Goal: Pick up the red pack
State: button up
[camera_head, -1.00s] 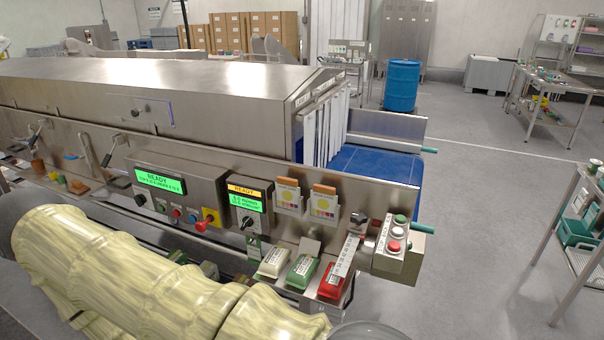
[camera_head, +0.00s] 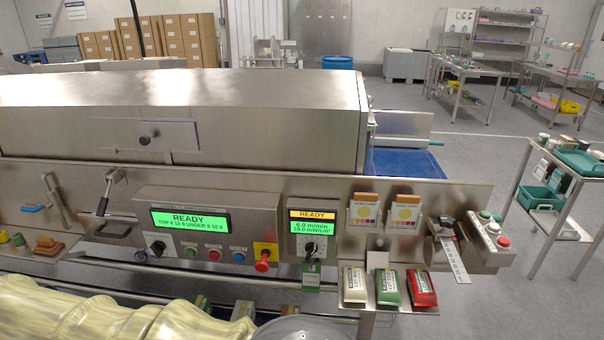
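The red pack (camera_head: 421,287) lies on a small metal shelf at the front of the conveyor tunnel, at the right end of a row of three packs. A green pack (camera_head: 388,287) lies just left of it, and a white pack (camera_head: 355,285) lies left of that. Each has a pale label. Nothing covers the red pack. My gripper is not visible in this view; only my pale, ribbed arm cover shows at the bottom left.
Control panels (camera_head: 208,232) with lit green displays stand left of the packs. A metal cart (camera_head: 560,190) with teal bins stands farther right. Floor between is clear.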

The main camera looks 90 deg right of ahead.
aim_at(420, 284)
jog(key=i, duration=0.8)
jog(key=z, duration=3.1)
jog(key=i, duration=0.2)
jog(key=z, duration=0.1)
